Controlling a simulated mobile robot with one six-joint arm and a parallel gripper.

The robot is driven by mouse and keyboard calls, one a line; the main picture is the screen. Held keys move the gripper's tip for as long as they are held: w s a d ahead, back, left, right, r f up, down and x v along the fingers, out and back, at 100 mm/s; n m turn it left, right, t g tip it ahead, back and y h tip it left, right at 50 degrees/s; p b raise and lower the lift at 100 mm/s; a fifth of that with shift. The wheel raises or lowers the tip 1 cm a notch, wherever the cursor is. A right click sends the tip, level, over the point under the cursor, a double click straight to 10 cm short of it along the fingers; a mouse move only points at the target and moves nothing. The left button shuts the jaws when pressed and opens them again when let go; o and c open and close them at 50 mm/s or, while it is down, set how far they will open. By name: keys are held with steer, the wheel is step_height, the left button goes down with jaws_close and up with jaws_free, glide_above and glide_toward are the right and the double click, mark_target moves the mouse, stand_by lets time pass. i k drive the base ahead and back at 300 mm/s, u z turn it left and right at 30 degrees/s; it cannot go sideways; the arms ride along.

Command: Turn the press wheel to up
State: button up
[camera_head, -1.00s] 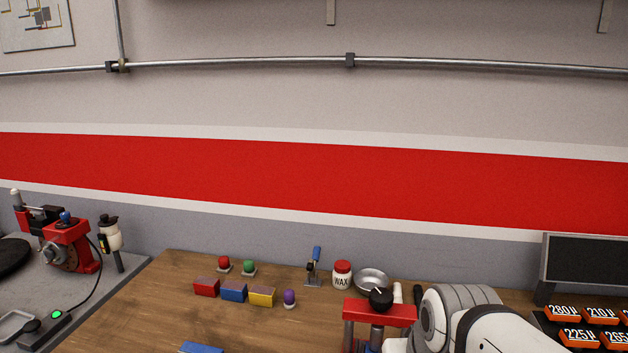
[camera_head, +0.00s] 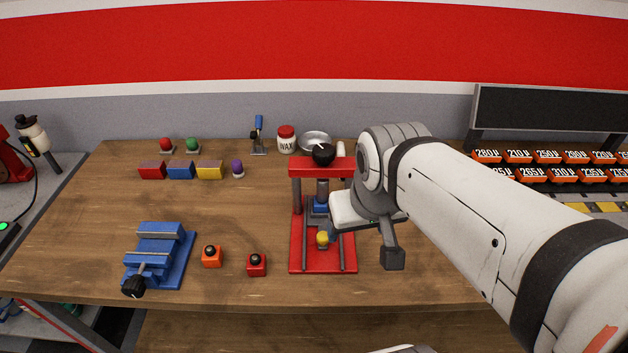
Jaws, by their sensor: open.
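The press (camera_head: 298,235) stands on the wooden bench just right of centre, with a red base, grey posts and a red top beam. A round black knob (camera_head: 323,154) sits on top of the beam; I cannot tell if this is the wheel or which way it is set. A blue block (camera_head: 320,206) hangs between the posts above a small yellow piece (camera_head: 322,239). My gripper (camera_head: 331,231) is open at the right front of the press, small and partly hidden. My arm covers the press's right side.
A blue vise (camera_head: 160,250) and orange and red blocks (camera_head: 212,256) with black knobs stand left of the press. A wax jar (camera_head: 286,140) and a metal bowl (camera_head: 315,141) stand behind it. The bench (camera_head: 110,220) is clear between the vise and back row.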

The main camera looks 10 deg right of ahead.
mark_target(323, 154)
steer(key=u, duration=0.2)
steer(key=k, duration=1.35)
steer(key=z, duration=0.45)
steer(key=i, duration=1)
steer(key=z, duration=0.05)
